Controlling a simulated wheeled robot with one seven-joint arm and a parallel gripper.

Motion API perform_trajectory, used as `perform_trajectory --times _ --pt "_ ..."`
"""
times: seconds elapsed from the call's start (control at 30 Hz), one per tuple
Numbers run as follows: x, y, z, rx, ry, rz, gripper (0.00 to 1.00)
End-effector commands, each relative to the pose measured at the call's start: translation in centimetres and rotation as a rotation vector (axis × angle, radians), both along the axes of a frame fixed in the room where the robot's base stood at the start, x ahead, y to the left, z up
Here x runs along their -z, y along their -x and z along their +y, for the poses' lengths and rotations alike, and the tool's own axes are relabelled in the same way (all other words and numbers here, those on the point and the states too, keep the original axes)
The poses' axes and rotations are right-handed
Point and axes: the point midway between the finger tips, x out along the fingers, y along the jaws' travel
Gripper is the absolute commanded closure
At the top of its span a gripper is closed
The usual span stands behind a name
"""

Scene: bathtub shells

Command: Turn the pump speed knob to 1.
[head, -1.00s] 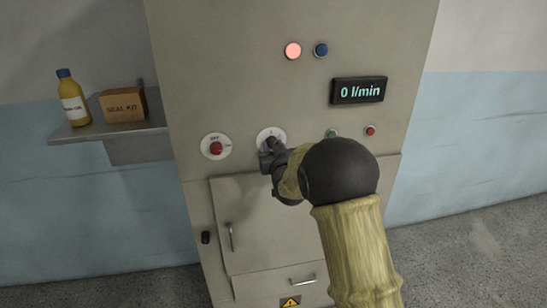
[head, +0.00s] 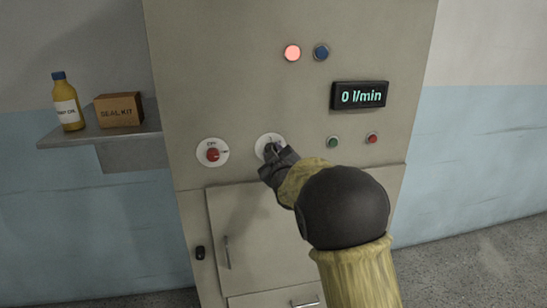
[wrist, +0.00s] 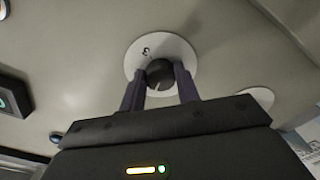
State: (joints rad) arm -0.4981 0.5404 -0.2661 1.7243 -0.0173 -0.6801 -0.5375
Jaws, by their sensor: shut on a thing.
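The pump speed knob (wrist: 160,75) is a round black knob with a pale pointer line, on a white dial plate (wrist: 181,50) in the wrist view. In the head view the plate (head: 262,142) shows on the grey cabinet, and my gripper (head: 274,153) covers most of the knob. My gripper (wrist: 159,84) also shows in the wrist view, with one finger on each side of the knob, shut on it. The display (head: 359,95) reads 0 l/min.
A red knob (head: 213,154) on a white plate is left of my gripper. Green (head: 333,142) and red (head: 372,139) buttons are to the right. A lit red lamp (head: 292,53) and a blue one (head: 321,52) are above. A shelf (head: 150,137) holds a bottle and box.

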Motion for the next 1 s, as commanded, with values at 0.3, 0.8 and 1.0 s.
perform_trajectory --times 0.3,0.8,1.0 --pt "0.0 0.0 0.0 0.0 0.004 0.0 0.91" --pt "0.0 0.2 0.0 -0.001 0.003 0.0 0.46" --pt "0.1 1.9 -0.5 -0.001 0.002 -0.001 0.46"
